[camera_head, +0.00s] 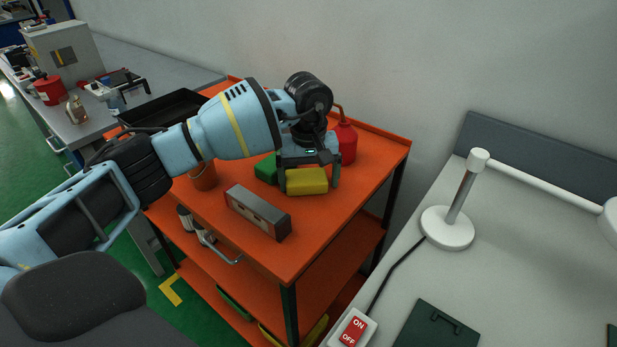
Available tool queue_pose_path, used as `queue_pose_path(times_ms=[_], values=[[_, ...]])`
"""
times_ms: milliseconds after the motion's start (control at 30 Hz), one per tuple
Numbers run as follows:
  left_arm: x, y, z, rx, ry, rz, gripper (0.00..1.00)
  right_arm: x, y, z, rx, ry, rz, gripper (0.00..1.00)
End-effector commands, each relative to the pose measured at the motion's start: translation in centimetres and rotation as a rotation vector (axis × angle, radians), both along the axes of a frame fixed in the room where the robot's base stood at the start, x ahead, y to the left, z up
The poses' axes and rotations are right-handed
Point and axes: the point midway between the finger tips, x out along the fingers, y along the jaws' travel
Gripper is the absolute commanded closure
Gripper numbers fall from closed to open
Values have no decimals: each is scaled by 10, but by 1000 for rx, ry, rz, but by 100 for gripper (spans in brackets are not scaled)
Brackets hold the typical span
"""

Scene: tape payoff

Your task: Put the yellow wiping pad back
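The yellow wiping pad (306,182) is on the orange top of the cart (335,222), near its middle. My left gripper (310,183) points down over it, with one finger at each side of the pad. The fingers are wide apart, and a narrow gap seems to show between the pad and the right-hand finger. Whether the left-hand finger touches the pad is hard to tell. A green block or pad (267,169) sits just left of the yellow one, partly hidden by the gripper. My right gripper is not in view.
A grey box-like block (258,212) lies in front on the cart top. A red can (346,143) stands behind the gripper. An orange-brown pot (204,177) and a black tray (165,108) are to the left. The cart top's right front is clear. A white lamp (448,228) stands on the right-hand table.

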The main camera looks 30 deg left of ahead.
Motion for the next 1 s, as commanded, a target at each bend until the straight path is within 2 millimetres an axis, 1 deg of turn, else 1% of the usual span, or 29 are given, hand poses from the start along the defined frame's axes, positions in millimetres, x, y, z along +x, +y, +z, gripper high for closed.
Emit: queue_pose_path(times_ms=[33,100,333,467,567,800,1000], values=[[-5,4,-11,10,25,5,0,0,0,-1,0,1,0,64],[-5,4,-12,12,26,6,0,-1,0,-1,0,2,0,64],[-5,5,-12,13,29,8,0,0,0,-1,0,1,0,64],[-5,5,-3,13,27,9,0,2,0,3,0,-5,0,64],[-4,5,10,11,23,8,0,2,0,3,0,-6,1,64],[-2,3,62,7,14,6,0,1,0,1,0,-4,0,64],[-2,2,99,7,13,5,0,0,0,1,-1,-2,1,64]])
